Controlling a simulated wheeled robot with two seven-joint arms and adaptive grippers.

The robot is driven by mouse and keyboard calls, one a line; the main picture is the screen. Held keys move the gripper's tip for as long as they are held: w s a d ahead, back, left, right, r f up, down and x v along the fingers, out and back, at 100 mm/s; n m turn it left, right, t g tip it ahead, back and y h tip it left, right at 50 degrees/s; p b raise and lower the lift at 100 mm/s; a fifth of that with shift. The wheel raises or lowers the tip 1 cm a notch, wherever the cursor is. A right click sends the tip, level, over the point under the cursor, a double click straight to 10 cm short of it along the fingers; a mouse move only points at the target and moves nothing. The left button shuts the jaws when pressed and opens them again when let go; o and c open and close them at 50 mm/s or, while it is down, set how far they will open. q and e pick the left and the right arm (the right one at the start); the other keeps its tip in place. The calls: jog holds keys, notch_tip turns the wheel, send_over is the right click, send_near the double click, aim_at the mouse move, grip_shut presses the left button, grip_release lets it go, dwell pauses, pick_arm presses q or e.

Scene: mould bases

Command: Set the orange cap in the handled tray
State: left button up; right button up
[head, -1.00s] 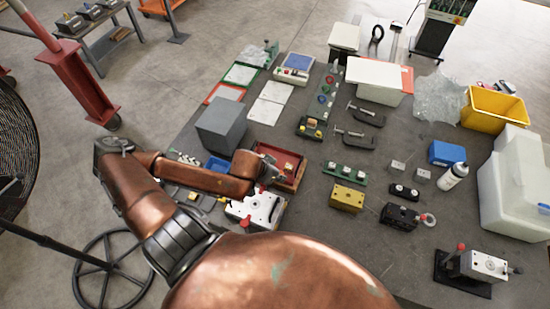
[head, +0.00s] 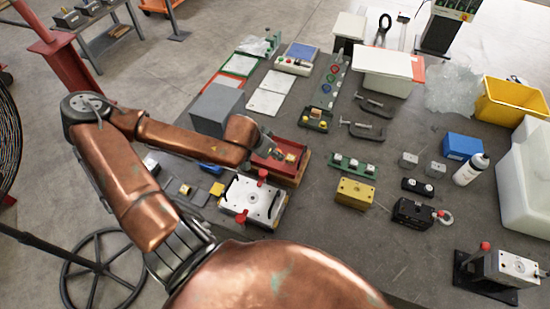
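A red tray (head: 298,174) with a brownish outer side stands near the middle of the table; I take it for the handled tray, though its handles are not clear. A small orange-yellow piece (head: 291,157) shows inside it, possibly the orange cap, but it is too small to be sure. My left arm reaches in from the left, and my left gripper (head: 270,149) is at the tray's left part, small and dark against it. Its fingers are too unclear to tell whether they are open or hold anything. My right gripper is out of view.
A white mould plate (head: 252,200) with red knobs sits just in front of the tray. A grey block (head: 215,108) stands behind my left forearm. A yellow block (head: 355,192) and green strip (head: 353,165) lie to the right. Bare table (head: 330,240) shows at front.

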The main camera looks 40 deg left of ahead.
pick_arm(q)
jog(key=w+b, duration=0.1)
jog(key=a+f+b, duration=0.1)
jog(key=b, duration=0.1)
jog(key=shift+w+a+f, duration=0.15)
jog(key=shift+w+a, duration=0.05)
jog(key=shift+w, duration=0.15)
jog(key=w+a+f, duration=0.2)
jog(key=f, duration=0.1)
jog(key=w+a+f, duration=0.1)
jog(key=shift+w+f, duration=0.15)
jog(key=shift+f, duration=0.2)
jog(key=f, duration=0.4)
jog(key=shift+w+a+b, duration=0.25)
jog(key=shift+w+b, duration=0.05)
jog(key=shift+b, duration=0.05)
jog(key=shift+d, duration=0.1)
jog(key=o, duration=0.5)
jog(key=shift+f, duration=0.1)
jog(key=shift+o, duration=0.2)
